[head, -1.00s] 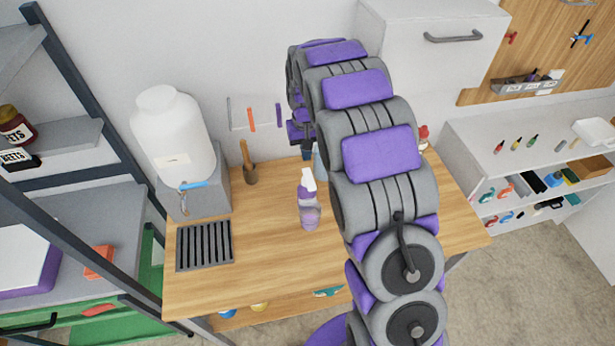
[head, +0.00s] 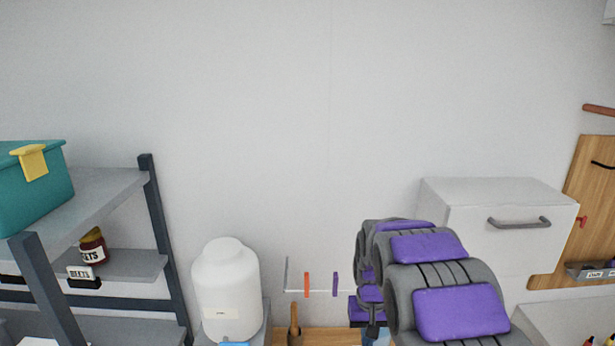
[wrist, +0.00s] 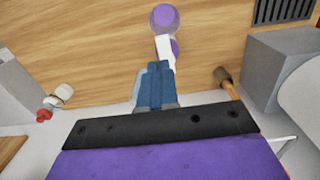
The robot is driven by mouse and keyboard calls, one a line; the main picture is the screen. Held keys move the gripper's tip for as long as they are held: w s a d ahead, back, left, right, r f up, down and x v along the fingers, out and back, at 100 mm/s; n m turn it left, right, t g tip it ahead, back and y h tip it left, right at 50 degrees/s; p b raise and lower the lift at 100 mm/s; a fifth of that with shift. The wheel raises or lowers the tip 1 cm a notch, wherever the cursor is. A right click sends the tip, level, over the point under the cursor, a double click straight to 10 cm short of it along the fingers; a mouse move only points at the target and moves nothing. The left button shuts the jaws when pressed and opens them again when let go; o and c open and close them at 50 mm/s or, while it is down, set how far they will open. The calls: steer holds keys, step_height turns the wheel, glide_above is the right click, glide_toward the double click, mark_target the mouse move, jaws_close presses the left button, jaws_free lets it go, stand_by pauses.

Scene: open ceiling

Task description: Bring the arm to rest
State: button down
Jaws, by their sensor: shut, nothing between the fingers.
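My gripper (wrist: 155,84) has blue fingers, shut with nothing between them, in the wrist view. It points down over the wooden tabletop (wrist: 75,45). A spray bottle (wrist: 166,20) with a purple body and white nozzle stands just beyond the fingertips; I cannot tell from this view whether they touch. In the head view my purple and grey arm fills the lower right, and the gripper (head: 376,338) shows only partly at the bottom edge. The spray bottle is out of the head view.
A white jug (head: 226,285) stands left of my arm. A wooden-handled tool (wrist: 229,84) is near the gripper. A shelf (head: 110,190) with a teal bin (head: 35,190) is at left. A white cabinet (head: 465,235) hangs behind my arm at right. The upper wall is clear.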

steer(key=s+r+g+b, duration=0.1)
steer(key=s+b, duration=0.4)
steer(key=s, duration=3.1)
steer(key=shift+a+r, duration=0.2)
steer(key=shift+a, duration=0.05)
